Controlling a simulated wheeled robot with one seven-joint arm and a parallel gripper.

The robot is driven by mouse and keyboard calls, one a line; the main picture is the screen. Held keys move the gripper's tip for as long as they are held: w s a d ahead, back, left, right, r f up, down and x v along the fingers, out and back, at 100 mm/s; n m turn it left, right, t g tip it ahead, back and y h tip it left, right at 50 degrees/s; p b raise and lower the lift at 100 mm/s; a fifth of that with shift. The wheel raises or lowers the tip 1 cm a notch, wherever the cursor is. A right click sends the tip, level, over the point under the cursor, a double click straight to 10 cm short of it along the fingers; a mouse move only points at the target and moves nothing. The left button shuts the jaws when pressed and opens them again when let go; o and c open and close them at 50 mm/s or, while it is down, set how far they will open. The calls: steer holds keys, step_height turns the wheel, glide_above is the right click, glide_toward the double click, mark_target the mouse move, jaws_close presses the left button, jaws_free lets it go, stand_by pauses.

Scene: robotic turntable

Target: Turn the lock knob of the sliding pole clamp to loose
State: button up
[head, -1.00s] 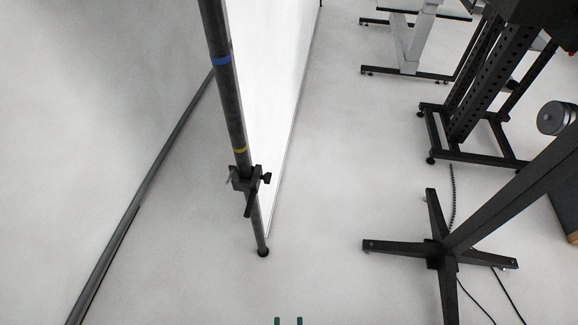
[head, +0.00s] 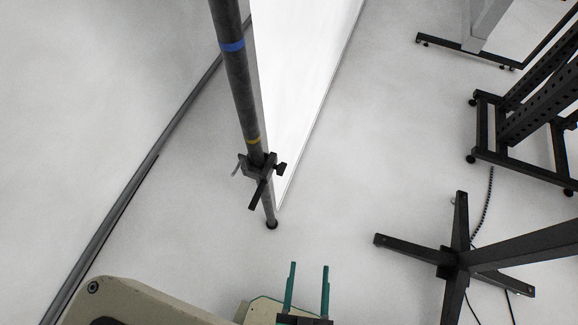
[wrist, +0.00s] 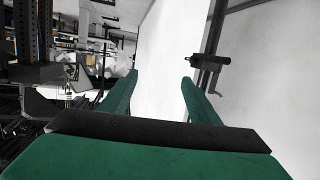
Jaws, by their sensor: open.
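The sliding pole clamp (head: 256,166) is a black block around a dark upright pole (head: 236,85), just below a yellow band. A small dark knob (head: 281,169) sticks out on its right, and a dark bar (head: 259,194) points down from it. A thin grey lever (head: 236,170) shows on its left. My gripper (head: 309,266) has two green fingers, apart and empty, below and right of the clamp in the head view. In the wrist view the clamp (wrist: 206,61) is right of and beyond my open gripper (wrist: 158,79), not touched. The knob's turned position cannot be told.
A white panel (head: 300,70) stands just behind the pole. A black cross-foot stand (head: 450,258) and a black rack (head: 520,160) are on the right. A long dark bar (head: 130,190) runs along the left. The floor around the pole's foot is clear.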

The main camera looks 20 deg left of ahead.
steer(key=w+d+f+n+g+y, duration=0.2)
steer(key=w+d+f+n+y, duration=0.1)
steer(key=d+f+n+y, duration=0.25)
steer(key=w+d+f+n+g+y, duration=0.1)
steer(key=w+f+n+g+y, duration=0.3)
steer(key=w, duration=0.5)
steer(key=n+g+y, duration=0.6)
steer(key=g, duration=0.3)
glide_toward(280, 168)
steer(key=a, duration=0.7)
steer(key=shift+w+t, duration=0.2)
steer(key=shift+t, duration=0.1)
steer(key=shift+s+a+f+h, duration=0.1)
steer(key=shift+a+h, duration=0.15)
steer(key=c, duration=1.1)
